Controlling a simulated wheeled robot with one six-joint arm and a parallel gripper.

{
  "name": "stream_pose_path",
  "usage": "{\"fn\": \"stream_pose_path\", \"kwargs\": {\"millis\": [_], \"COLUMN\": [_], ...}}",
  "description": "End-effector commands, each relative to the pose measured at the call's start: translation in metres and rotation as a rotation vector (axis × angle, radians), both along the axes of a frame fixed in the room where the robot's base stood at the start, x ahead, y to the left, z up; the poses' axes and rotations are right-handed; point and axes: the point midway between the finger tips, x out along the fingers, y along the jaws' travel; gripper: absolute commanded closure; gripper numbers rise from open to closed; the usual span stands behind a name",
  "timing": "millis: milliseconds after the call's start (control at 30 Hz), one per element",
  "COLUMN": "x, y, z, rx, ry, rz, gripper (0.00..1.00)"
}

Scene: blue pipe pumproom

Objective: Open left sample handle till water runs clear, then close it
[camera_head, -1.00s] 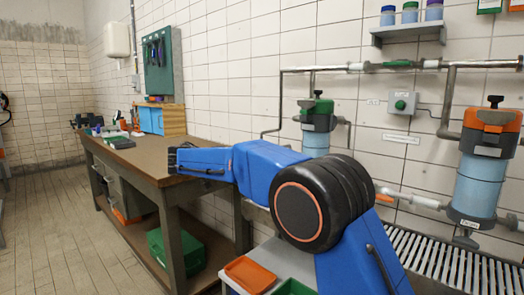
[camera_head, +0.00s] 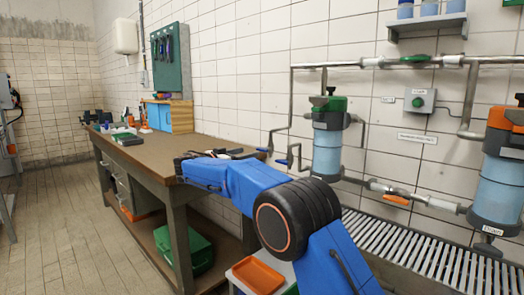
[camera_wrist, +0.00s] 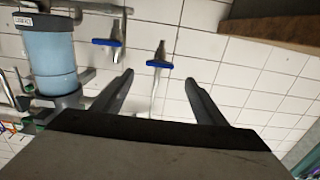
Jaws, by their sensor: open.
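Two taps with blue handles are mounted on pipes left of the green-topped vessel in the head view. The left blue handle (camera_head: 265,149) is the farther one; the right blue handle (camera_head: 281,162) is nearer the vessel.
The green-topped vessel (camera_head: 328,145) and orange-topped vessel (camera_head: 500,180) stand along the tiled wall, above a slatted drain (camera_head: 400,245). A workbench (camera_head: 165,160) is left of the taps. An orange tray (camera_head: 258,275) is at the front. The floor at left is clear.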

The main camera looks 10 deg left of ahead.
Motion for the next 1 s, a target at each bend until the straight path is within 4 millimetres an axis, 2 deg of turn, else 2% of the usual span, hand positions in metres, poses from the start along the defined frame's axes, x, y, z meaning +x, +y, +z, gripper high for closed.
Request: {"fn": "stream_pose_path", "kwargs": {"millis": [300,500,700,1000], "x": [0.045,0.066,0.077,0.079], "y": [-0.036,-0.052,-0.061,-0.062], "z": [0.0,0.0,0.0,0.0], "rx": [0.001,0.001,0.0,0.0], "ry": [-0.001,-0.001,0.0,0.0], "rz": [-0.002,-0.001,-0.001,0.0], "gripper": [0.34,0.34,0.34,0.34]}}
